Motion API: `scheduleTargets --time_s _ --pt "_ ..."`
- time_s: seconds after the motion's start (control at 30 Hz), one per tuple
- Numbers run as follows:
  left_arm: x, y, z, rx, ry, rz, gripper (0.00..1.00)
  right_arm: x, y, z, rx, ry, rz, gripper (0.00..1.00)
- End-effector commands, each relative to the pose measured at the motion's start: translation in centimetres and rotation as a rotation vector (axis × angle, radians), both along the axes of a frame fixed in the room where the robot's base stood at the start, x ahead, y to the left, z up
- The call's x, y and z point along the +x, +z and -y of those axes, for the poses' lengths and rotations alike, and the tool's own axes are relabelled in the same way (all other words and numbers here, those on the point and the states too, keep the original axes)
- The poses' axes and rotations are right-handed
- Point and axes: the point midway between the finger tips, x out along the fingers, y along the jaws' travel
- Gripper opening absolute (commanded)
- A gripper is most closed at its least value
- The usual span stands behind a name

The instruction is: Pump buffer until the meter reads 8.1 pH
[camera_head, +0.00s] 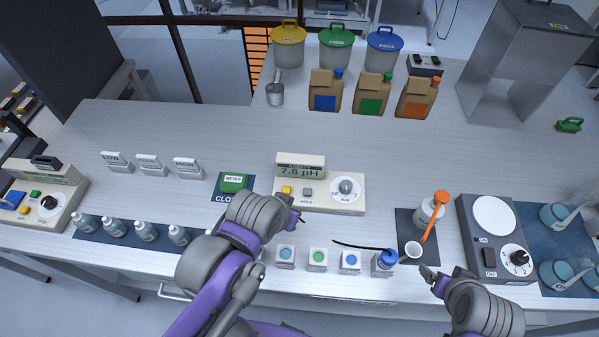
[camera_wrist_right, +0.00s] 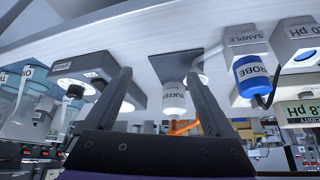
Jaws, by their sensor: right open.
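The meter (camera_head: 315,190) stands mid-table, and its display reads 7.8 pH. The white buffer bottle (camera_head: 427,213), with an orange pump top and spout, stands on a dark mat to the right. It also shows in the right wrist view (camera_wrist_right: 173,102), between my fingers but apart from them. A small white sample cup (camera_head: 413,250) sits in front of the bottle. The blue-capped probe (camera_head: 384,261) stands left of the cup. My right gripper (camera_head: 432,277) is open and empty in front of the cup. My left gripper (camera_head: 297,215) is by the meter's front edge; its fingers are unclear.
A grey stirrer-like device (camera_head: 490,262) with a dial stands right of the buffer mat. Several small labelled blocks (camera_head: 318,257) line the front edge. Brown jugs (camera_head: 371,97) and lidded buckets (camera_head: 335,50) stand at the back.

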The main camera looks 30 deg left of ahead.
Motion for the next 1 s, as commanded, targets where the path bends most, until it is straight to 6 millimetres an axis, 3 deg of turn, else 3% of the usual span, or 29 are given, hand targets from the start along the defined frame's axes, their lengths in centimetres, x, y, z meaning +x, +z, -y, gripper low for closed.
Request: scheduleTargets --time_s 0.07,0.47,1.0 --pt "0.0 0.0 0.0 0.0 0.0 0.0 0.0 0.0 0.0 0.0 0.0 0.0 0.0 0.71" --pt "0.0 0.0 0.0 0.0 0.0 0.0 0.0 0.0 0.0 0.0 0.0 0.0 0.0 0.0" --pt "0.0 0.0 0.0 0.0 0.0 0.0 0.0 0.0 0.0 0.0 0.0 0.0 0.0 0.0"
